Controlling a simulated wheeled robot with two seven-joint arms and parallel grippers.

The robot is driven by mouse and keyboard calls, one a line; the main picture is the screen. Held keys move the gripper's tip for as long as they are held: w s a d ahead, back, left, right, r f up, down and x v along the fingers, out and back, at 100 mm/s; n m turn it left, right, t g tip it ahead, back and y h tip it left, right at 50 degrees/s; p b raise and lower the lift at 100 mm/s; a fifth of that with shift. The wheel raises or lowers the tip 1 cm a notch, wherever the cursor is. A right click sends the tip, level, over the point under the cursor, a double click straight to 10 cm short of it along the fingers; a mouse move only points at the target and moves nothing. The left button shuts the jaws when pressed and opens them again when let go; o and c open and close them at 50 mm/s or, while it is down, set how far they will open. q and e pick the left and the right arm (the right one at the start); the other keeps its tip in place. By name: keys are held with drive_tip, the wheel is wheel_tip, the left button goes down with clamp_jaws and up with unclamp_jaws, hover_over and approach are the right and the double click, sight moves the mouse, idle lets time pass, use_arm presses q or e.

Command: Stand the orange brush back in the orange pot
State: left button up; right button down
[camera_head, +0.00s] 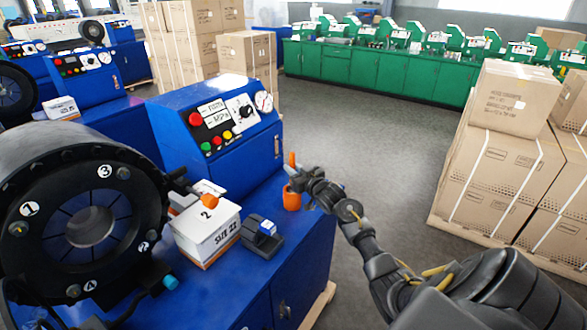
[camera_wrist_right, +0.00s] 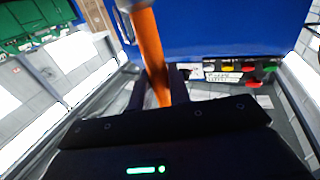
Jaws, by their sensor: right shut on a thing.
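The orange brush (camera_head: 292,160) is upright in the head view. My right gripper (camera_head: 294,182) is shut on it, and its handle (camera_wrist_right: 150,50) shows between the fingers (camera_wrist_right: 158,88) in the wrist view, slightly tilted, with a grey part at its top edge. The orange pot (camera_head: 291,199) stands at the right edge of the blue bench, just below my right gripper in the head view. The gripper partly covers the gap between brush and pot, so I cannot tell whether the brush's lower end is inside.
A blue control box (camera_head: 215,130) with buttons and a gauge stands behind the pot. A white box (camera_head: 208,235) and a small dark device (camera_head: 262,236) sit left of the pot. A black crimper head (camera_head: 85,215) fills the left. Cartons (camera_head: 490,170) stand right.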

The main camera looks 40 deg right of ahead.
drive_tip(key=shift+f+b, duration=1.15)
drive_tip(key=shift+f, duration=0.6)
drive_tip(key=c, duration=1.2)
unclamp_jaws()
drive_tip(key=shift+c, duration=0.2)
drive_tip(key=s+b, duration=0.2)
drive_tip(key=s, duration=0.8)
drive_tip(key=shift+s+a, duration=0.4)
